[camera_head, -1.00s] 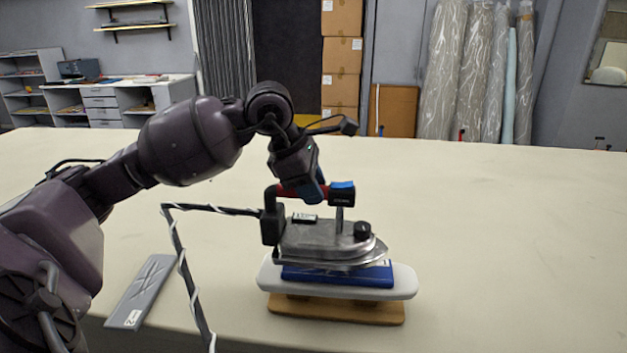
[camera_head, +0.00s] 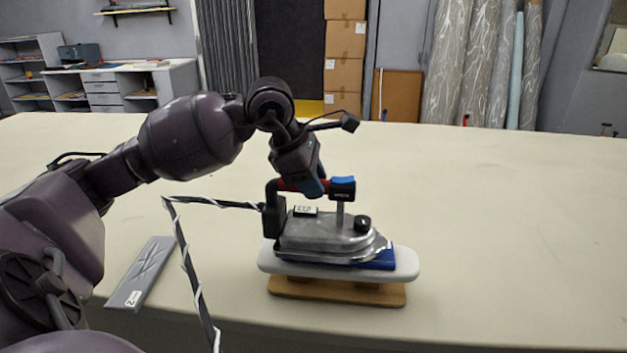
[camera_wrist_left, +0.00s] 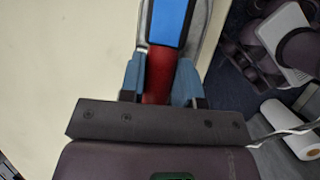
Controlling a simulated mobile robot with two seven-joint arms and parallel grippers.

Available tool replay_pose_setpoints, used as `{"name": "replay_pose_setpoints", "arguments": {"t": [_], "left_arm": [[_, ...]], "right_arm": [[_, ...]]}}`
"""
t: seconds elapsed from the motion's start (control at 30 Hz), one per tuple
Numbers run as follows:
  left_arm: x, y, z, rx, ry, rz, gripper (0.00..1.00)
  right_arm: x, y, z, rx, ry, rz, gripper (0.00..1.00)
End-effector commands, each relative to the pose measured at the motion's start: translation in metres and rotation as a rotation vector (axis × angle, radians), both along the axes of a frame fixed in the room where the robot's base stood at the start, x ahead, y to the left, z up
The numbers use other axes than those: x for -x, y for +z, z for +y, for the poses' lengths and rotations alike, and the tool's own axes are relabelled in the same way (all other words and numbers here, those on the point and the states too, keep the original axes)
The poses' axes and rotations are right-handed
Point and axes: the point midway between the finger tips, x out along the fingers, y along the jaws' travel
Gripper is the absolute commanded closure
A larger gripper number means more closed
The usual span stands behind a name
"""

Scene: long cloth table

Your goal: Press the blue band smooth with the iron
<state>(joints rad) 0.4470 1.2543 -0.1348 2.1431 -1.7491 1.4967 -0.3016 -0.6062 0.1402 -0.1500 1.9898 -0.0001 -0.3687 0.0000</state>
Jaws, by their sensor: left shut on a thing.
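The iron (camera_head: 322,238) is silver with a red and blue handle. It sits level over the blue band (camera_head: 380,261), which lies on the small white pressing board (camera_head: 275,264) with a wooden base. The iron covers most of the band; its right end and front edge show. My left gripper (camera_head: 313,186) is shut on the iron's handle from above. In the left wrist view its fingers (camera_wrist_left: 160,82) flank the red grip, with the blue handle end beyond. Whether the soleplate touches the band is hard to tell. My right gripper is out of view.
A grey flat rest (camera_head: 143,272) with a zigzag mark lies on the table (camera_head: 490,230) to the left. A striped cord (camera_head: 182,255) runs from the iron's back down past the table's front edge. The table's right side is clear.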

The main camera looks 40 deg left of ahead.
Motion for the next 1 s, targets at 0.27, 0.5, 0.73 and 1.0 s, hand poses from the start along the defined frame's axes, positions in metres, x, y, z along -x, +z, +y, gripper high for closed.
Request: {"name": "replay_pose_setpoints", "arguments": {"t": [0.27, 0.5, 0.73, 1.0], "left_arm": [[-0.001, 0.001, 0.0, 0.0, 0.001, -0.007, 1.0], [-0.001, -0.003, 0.0, 0.0, 0.001, -0.007, 1.0], [-0.001, -0.005, 0.0, 0.001, 0.0, -0.008, 1.0], [-0.001, -0.009, 0.0, 0.001, 0.0, -0.008, 1.0]], "right_arm": [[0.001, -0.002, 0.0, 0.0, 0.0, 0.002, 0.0], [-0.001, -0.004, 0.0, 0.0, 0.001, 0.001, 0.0], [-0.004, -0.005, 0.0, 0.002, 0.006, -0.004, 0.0], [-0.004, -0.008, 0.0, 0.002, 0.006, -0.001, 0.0]]}}
